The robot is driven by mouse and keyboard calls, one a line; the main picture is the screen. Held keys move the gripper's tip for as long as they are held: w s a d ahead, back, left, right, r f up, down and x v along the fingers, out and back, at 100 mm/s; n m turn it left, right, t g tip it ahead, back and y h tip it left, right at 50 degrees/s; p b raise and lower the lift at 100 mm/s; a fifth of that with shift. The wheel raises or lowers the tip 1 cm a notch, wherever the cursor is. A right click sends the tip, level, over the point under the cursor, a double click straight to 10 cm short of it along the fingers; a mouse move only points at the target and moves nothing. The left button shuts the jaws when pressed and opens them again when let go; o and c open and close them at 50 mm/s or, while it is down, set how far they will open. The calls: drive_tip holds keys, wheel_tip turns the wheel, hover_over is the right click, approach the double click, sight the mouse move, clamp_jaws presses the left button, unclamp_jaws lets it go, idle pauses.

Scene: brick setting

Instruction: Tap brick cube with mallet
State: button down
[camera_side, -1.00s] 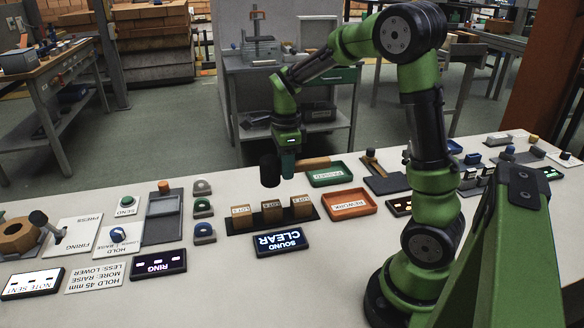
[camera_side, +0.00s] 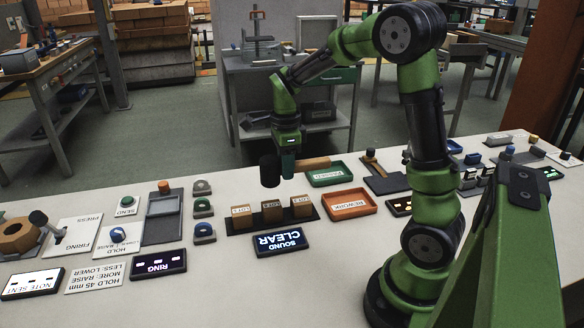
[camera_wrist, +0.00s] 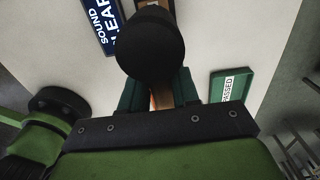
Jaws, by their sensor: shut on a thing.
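My gripper (camera_side: 288,160) is shut on the wooden handle of the mallet (camera_side: 270,171). The mallet's black head hangs to the left of the fingers, above the far side of the row of brick cubes. In the wrist view the dark round mallet head (camera_wrist: 150,43) fills the upper middle and hides much of what lies below. Three tan brick cubes, the left one (camera_side: 241,217), the middle one (camera_side: 272,211) and the right one (camera_side: 302,206), stand on a dark strip. The mallet looks apart from the cubes. Their label lettering is hard to read.
A sign reading "SOUND CLEAR" (camera_side: 281,242) lies in front of the cubes. An orange rework tray (camera_side: 348,213) and a green passed tray (camera_side: 327,183) lie to the right. Round buttons (camera_side: 203,210) and a grey panel (camera_side: 162,229) are on the left.

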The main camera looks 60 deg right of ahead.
idle(0.5)
drive_tip(key=w+a+f, duration=0.5)
drive_tip(key=shift+w+a, duration=0.35)
idle(0.3)
idle(0.5)
drive_tip(key=shift+f, duration=1)
wheel_tip(320, 180, up, 7)
idle(0.5)
idle(0.9)
